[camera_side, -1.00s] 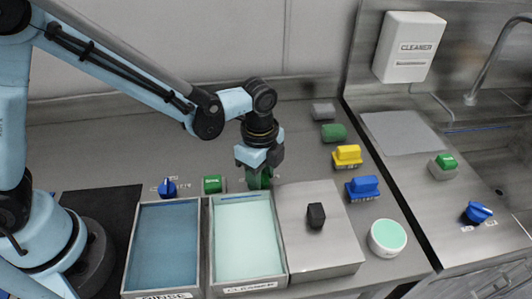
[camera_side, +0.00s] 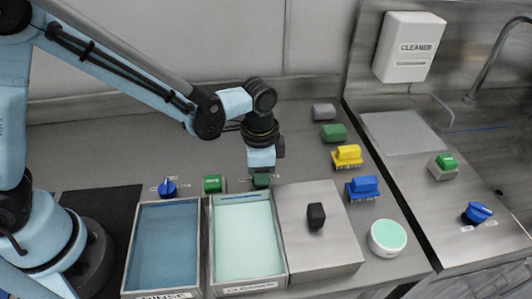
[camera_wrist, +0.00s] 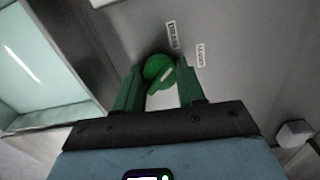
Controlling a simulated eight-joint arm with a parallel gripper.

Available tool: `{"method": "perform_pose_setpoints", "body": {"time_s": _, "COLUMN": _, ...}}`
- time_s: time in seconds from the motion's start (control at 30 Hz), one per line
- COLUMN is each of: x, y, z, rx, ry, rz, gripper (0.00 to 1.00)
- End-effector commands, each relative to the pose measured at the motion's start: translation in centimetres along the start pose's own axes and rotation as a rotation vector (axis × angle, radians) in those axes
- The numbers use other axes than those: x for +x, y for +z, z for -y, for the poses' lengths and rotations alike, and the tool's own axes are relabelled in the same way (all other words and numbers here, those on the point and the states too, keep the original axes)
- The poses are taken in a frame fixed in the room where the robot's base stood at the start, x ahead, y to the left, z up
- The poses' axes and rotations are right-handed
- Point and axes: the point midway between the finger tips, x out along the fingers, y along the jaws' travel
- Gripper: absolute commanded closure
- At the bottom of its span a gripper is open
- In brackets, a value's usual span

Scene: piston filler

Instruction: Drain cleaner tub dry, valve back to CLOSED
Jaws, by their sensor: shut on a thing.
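The cleaner tub (camera_side: 247,284) holds pale green liquid in the side view; part of it shows at the left of the wrist view (camera_wrist: 56,118). A green valve knob (camera_wrist: 157,68) with a white mark sits behind the tub. My gripper (camera_side: 261,181) points down behind the tub's back edge. In the wrist view its green fingers (camera_wrist: 160,88) are shut on the knob. Two small labels (camera_wrist: 171,35) lie beside the knob, too blurred to read surely. In the side view the fingers hide most of the knob.
The rinse tub (camera_side: 128,270) with blue liquid stands left, with a blue knob (camera_side: 167,187) behind it. A green button (camera_side: 212,184) is left of my gripper. A steel lid with a black handle (camera_side: 316,214) lies right. Several brushes and blocks stand farther right.

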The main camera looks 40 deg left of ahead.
Motion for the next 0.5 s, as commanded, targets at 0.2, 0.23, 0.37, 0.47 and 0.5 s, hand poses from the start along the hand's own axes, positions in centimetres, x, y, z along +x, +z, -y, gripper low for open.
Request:
{"method": "perform_pose_setpoints", "body": {"time_s": 0.2, "x": 0.02, "y": 0.01, "z": 0.00, "rx": -0.061, "ry": 0.000, "rz": 0.000, "gripper": 0.91}}
{"method": "perform_pose_setpoints", "body": {"time_s": 0.23, "x": 0.02, "y": 0.01, "z": 0.00, "rx": -0.066, "ry": 0.000, "rz": 0.000, "gripper": 0.91}}
{"method": "perform_pose_setpoints", "body": {"time_s": 0.37, "x": 0.03, "y": 0.02, "z": 0.00, "rx": -0.078, "ry": 0.000, "rz": 0.000, "gripper": 0.91}}
{"method": "perform_pose_setpoints", "body": {"time_s": 0.47, "x": 0.03, "y": 0.02, "z": 0.00, "rx": -0.080, "ry": 0.000, "rz": 0.000, "gripper": 0.91}}
{"method": "perform_pose_setpoints", "body": {"time_s": 0.5, "x": 0.03, "y": 0.02, "z": 0.00, "rx": -0.080, "ry": 0.000, "rz": 0.000, "gripper": 0.91}}
